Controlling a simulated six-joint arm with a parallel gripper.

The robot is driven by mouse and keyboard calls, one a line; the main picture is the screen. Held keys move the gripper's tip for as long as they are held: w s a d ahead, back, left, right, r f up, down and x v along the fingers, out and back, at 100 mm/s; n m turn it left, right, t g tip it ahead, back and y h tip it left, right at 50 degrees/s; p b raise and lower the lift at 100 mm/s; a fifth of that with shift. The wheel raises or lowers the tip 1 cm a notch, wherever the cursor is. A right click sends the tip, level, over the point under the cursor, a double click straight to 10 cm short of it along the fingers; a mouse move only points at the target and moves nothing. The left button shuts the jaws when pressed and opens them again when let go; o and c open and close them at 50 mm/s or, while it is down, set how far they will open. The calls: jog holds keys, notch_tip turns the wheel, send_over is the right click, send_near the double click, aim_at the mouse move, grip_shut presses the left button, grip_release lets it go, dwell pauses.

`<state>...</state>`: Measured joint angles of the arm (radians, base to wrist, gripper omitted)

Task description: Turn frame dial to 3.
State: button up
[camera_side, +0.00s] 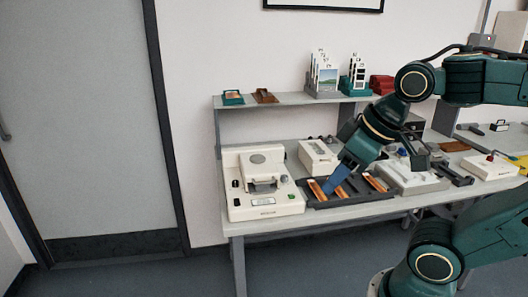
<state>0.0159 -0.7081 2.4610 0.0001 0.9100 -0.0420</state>
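A cream-coloured machine (262,208) stands at the left end of the bench. It has a round grey disc on its upper face, a dark-framed slot in the middle and small dark knobs at its sides. I cannot make out which part is the frame dial, or any numbers. My gripper (334,182) points down and left over a dark tray (347,200), to the right of this machine and apart from it. Its blue end is seen from the side, so its opening and anything between the fingers cannot be made out.
The tray holds orange-brown strips (317,190). A smaller cream box (318,155) stands behind it, and a white device (410,180) to its right. A shelf (290,100) with card stands runs above the bench. Bare bench shows along the front edge.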

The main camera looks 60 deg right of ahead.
jog(key=w+d+r+n+g, duration=0.1)
jog(key=w+d+r+n, duration=0.3)
jog(key=w, duration=0.7)
jog(key=n+g, duration=0.4)
jog(key=n, duration=0.3)
send_over(284, 176)
notch_tip(284, 176, down, 17)
jog(key=shift+r, duration=0.15)
jog(key=shift+d, duration=0.1)
notch_tip(284, 176, down, 14)
jog(key=shift+r, duration=0.1)
jog(key=c, duration=1)
